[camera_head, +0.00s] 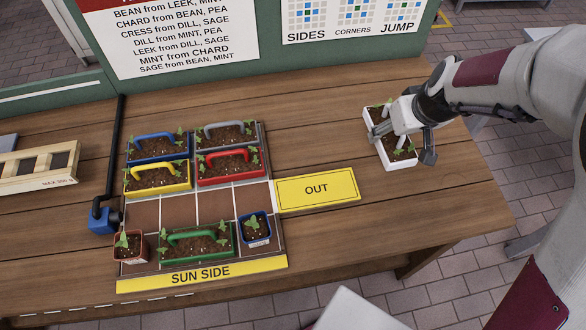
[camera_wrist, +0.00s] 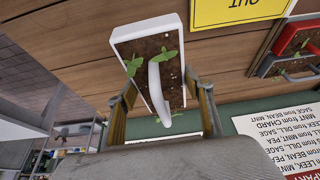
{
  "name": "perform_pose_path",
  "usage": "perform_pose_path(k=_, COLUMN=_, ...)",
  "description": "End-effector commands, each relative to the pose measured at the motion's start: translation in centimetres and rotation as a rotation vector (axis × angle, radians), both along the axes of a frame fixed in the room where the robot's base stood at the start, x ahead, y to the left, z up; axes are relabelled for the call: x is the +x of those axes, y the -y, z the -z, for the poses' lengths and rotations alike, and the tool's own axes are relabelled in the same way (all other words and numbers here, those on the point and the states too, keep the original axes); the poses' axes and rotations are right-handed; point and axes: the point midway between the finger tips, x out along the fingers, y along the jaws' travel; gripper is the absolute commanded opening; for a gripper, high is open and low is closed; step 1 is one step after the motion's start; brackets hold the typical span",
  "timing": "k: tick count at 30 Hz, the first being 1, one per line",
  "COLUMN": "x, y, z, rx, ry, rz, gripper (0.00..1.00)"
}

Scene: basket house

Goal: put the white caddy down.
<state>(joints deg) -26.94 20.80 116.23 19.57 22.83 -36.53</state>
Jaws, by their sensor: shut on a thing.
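The white caddy (camera_head: 403,162) is a white box with dark soil, small green seedlings and a white handle. It is at the right end of the wooden table in the head view, right of the yellow OUT plate (camera_head: 317,189). My gripper (camera_head: 392,123) is over it and shut on its handle. In the wrist view the white caddy (camera_wrist: 120,38) hangs between the two fingers (camera_wrist: 160,105), with the handle running along its middle. I cannot tell whether its base touches the table or is a little above it.
A tiled tray (camera_head: 140,215) holds blue, grey, yellow, red and green caddies and two small pots, with bare squares in its middle row. A wooden crate (camera_head: 40,165) is at the left. The table is clear between the OUT plate and the white caddy.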

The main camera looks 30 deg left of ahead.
Motion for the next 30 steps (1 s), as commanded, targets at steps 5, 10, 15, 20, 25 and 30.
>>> perform_pose_path(k=5, x=-2.1, y=-5.2, z=0.0, rx=0.001, ry=0.000, rz=-0.153, gripper=0.22)
perform_pose_path(k=10, x=-4.4, y=-9.6, z=0.0, rx=0.001, ry=0.000, rz=-0.294, gripper=0.22)
perform_pose_path(k=15, x=-7.3, y=-13.9, z=0.0, rx=0.000, ry=0.001, rz=-0.435, gripper=0.22)
perform_pose_path(k=20, x=-10.3, y=-17.6, z=-0.1, rx=0.001, ry=0.001, rz=-0.566, gripper=0.22)
perform_pose_path(k=25, x=-13.9, y=-21.4, z=-0.1, rx=0.001, ry=0.002, rz=-0.707, gripper=0.22)
perform_pose_path(k=30, x=-17.9, y=-24.8, z=-0.1, rx=0.001, ry=0.001, rz=-0.846, gripper=0.22)
